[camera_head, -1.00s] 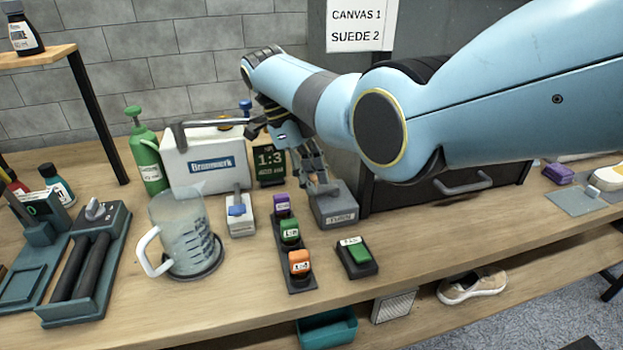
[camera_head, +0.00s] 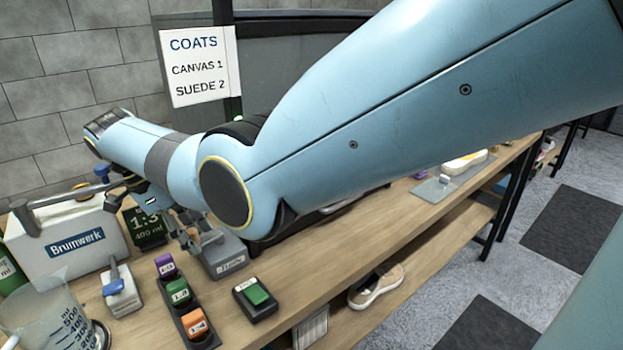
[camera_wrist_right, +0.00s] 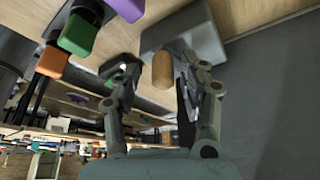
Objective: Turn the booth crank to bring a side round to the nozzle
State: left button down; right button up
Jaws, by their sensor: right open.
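The crank's grey block (camera_head: 224,262) stands on the bench in front of the dark booth (camera_head: 290,58), with a label on its front. A tan cylindrical knob (camera_wrist_right: 163,70) shows in the right wrist view beside the grey block (camera_wrist_right: 200,35). My right gripper (camera_head: 200,240) is low over the block in the head view. In the right wrist view the gripper (camera_wrist_right: 158,75) is open, with its fingers on either side of the knob. I cannot tell whether they touch it. My arm hides much of the booth. The left gripper is not in view.
A row of purple, green and orange buttons (camera_head: 178,292) and a single green button (camera_head: 256,294) sit near the block. A white Brumwerk machine (camera_head: 75,245) and a measuring jug (camera_head: 50,315) stand left. A sneaker (camera_head: 376,286) lies on the lower shelf.

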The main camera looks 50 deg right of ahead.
jog(key=s+n+t+p, duration=0.1)
jog(key=n+p, duration=0.2)
jog(key=s+d+n+t+h+p, duration=0.1)
jog(key=s+n+p, duration=0.1)
jog(key=n+p, duration=0.1)
jog(key=s+d+n+t+p, duration=0.1)
jog(key=n+p, duration=0.2)
jog(key=n, duration=0.1)
jog(key=shift+s+r+t+p, duration=0.2)
jog(key=shift+r+t+p, duration=0.1)
jog(key=shift+t, duration=0.1)
notch_tip(320, 180, up, 9)
jog(key=s+a+n+t, duration=0.2)
jog(key=s+n, duration=0.1)
jog(key=n, duration=0.2)
jog(key=s+d+f+n+y, duration=0.15)
jog(key=s+n, duration=0.25)
jog(key=s, duration=0.4)
jog(key=s+f+n+b, duration=0.3)
jog(key=s+f, duration=0.3)
jog(key=f, duration=0.6)
jog(key=s+f+n+y+b, duration=0.1)
jog(key=s+f+n+b, duration=0.3)
jog(key=f, duration=0.9)
jog(key=s+d, duration=0.1)
jog(key=s, duration=0.1)
jog(key=shift+s+n, duration=0.3)
jog(key=shift+s, duration=0.05)
jog(key=shift+y, duration=0.25)
